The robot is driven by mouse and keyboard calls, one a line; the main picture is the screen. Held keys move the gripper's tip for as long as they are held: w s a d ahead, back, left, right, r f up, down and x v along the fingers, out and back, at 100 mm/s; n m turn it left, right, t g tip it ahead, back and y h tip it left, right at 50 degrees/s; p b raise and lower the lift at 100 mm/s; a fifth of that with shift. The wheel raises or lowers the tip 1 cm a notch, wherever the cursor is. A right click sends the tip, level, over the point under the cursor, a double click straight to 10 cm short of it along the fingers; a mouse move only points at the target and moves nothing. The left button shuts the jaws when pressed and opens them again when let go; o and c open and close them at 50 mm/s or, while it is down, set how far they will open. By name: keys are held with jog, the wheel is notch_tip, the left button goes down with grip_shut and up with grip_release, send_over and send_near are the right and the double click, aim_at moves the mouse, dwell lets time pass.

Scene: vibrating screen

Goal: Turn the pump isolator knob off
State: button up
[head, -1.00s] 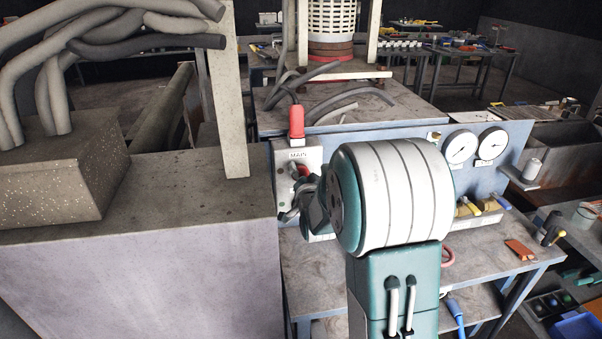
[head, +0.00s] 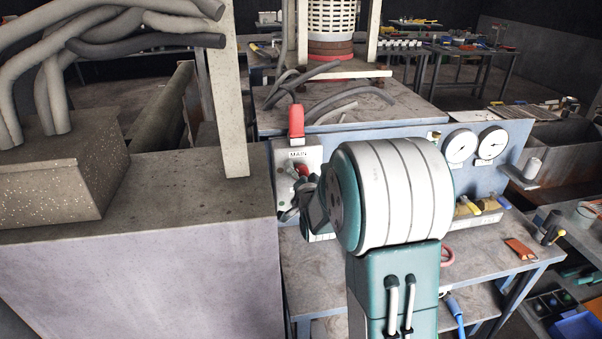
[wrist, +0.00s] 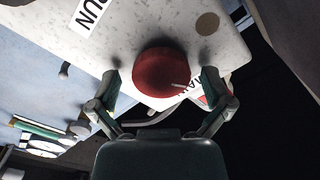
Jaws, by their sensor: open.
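A round red knob (wrist: 162,72) stands on a pale panel plate in the wrist view, with a small light mark near its lower right edge. The plate (head: 311,152) carries a MAIN label. My gripper (wrist: 160,88) is open, one finger on each side of the knob, with visible gaps at both sides; I cannot tell the depth. My gripper (head: 305,195) is close in front of the plate in the head view. No label naming the pump isolator is readable.
A RUN label (wrist: 92,15) shows in the wrist view. Two gauges (head: 475,147) and yellow-handled valves (head: 470,207) are to the right. A large concrete block (head: 140,260) stands close on the left.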

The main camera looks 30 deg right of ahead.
jog(key=v, duration=1.2)
jog(key=shift+s, duration=0.1)
